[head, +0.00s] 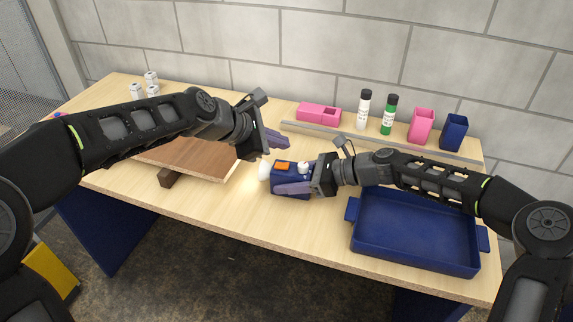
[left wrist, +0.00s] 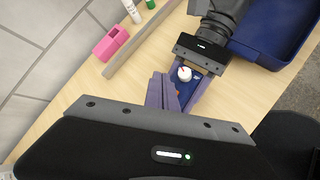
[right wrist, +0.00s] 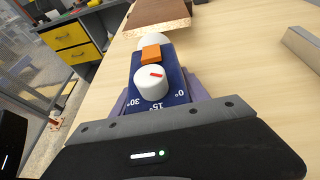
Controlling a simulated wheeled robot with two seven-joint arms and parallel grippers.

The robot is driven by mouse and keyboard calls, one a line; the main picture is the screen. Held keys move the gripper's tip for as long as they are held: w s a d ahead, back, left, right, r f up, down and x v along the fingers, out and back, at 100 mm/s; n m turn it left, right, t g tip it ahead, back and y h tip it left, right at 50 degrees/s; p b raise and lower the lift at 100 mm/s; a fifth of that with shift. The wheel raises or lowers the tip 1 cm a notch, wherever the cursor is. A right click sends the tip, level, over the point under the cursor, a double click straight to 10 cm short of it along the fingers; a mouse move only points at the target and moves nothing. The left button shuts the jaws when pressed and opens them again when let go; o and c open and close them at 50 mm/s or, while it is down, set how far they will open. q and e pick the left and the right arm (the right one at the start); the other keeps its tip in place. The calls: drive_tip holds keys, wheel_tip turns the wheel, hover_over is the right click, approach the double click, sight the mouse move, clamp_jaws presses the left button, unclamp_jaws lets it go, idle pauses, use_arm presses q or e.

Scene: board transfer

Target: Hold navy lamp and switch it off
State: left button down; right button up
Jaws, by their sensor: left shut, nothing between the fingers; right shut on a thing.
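The navy lamp (head: 280,185) is on the table, with a white bulb (head: 264,171) at its left end and a bright patch on the wood beside it. An orange block (right wrist: 151,54) and a white knob (right wrist: 151,84) with a red mark sit on its top. Printed 0°, 15° and 30° marks lie beside the knob. My right gripper (head: 292,183) is shut on the lamp, one finger along each side. My left gripper (head: 276,140) is shut and empty, above and behind the lamp; its fingers (left wrist: 163,92) show close beside the lamp in the left wrist view.
A brown board (head: 190,158) on a dark block (head: 170,178) lies left of the lamp. A navy tray (head: 415,232) stands at the right front. A grey rail (head: 370,139), pink and navy containers and two bottles line the back. White cylinders stand back left.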

sight(282, 168)
use_arm(q)
drive_tip(key=shift+d+f, duration=0.2)
drive_tip(key=shift+f, duration=1.5)
idle(0.7)
drive_tip(key=shift+f, duration=0.4)
drive_tip(key=shift+s+f, duration=0.1)
drive_tip(key=shift+f, duration=0.25)
idle(0.4)
drive_tip(key=shift+r, duration=0.1)
drive_tip(key=shift+r, duration=0.7)
drive_tip(key=shift+r, duration=0.1)
drive_tip(key=shift+a+r, duration=0.2)
drive_tip(key=shift+r, duration=1)
drive_tip(key=shift+a+r, duration=0.15)
drive_tip(key=shift+r, duration=1.05)
